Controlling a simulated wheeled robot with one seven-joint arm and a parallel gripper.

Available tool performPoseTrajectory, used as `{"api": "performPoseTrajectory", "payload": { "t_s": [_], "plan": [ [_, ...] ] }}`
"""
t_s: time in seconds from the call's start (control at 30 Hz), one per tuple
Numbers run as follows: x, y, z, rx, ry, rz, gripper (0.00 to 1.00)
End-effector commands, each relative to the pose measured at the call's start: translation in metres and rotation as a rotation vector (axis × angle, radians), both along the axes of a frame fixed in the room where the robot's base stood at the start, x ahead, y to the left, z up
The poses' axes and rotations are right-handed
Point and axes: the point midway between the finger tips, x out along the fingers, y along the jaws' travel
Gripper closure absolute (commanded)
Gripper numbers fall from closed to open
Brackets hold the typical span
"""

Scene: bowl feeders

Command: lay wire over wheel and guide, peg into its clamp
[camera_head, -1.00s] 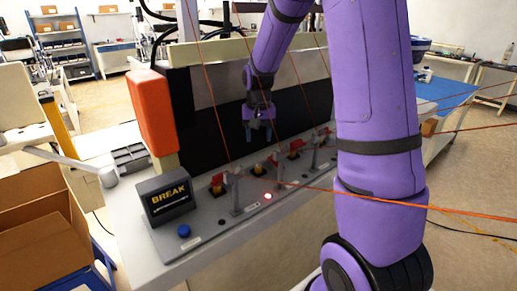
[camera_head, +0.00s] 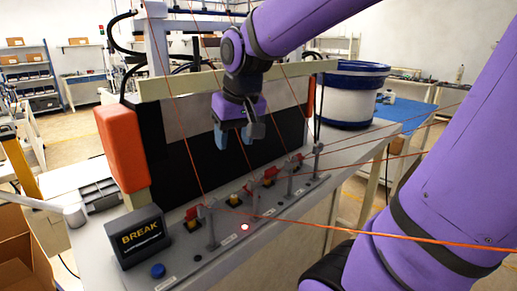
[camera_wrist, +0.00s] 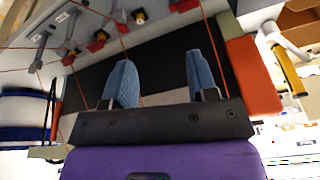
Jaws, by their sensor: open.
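My gripper (camera_head: 233,143) is open and empty, pointing down above the back of the grey panel (camera_head: 178,268). Its two blue fingers (camera_wrist: 162,75) are apart in the wrist view, with nothing between them. Red clamps (camera_head: 193,214) on yellow-and-black bases stand in a row below it, and they also show in the wrist view (camera_wrist: 97,42). Grey posts (camera_head: 210,232) stand in front of them. Thin orange wires (camera_head: 187,140) slant down to the row. Another wire (camera_head: 330,230) runs right from the panel across my arm. I cannot make out a wheel or peg clearly.
An orange block (camera_head: 121,148) stands at left. A white-and-blue bowl feeder (camera_head: 350,95) is behind right. Taut wires cross the space around my gripper.

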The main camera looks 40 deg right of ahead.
Motion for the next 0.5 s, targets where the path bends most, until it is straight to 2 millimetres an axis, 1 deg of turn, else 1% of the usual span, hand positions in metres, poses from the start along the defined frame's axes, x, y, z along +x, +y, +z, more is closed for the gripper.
{"api": "performPoseTrajectory", "payload": {
  "t_s": [0.03,0.1,0.2,0.3,0.4,0.5],
  "plan": [
    [-0.015,0.006,0.007,-0.007,-0.027,0.027,0.47],
    [-0.034,0.013,0.012,-0.016,-0.057,0.061,0.47],
    [-0.060,0.021,0.017,-0.029,-0.097,0.109,0.47],
    [-0.082,0.027,0.020,-0.041,-0.131,0.148,0.47],
    [-0.098,0.030,0.019,-0.051,-0.156,0.177,0.47],
    [-0.107,0.033,0.019,-0.056,-0.170,0.193,0.47]
  ]
}}
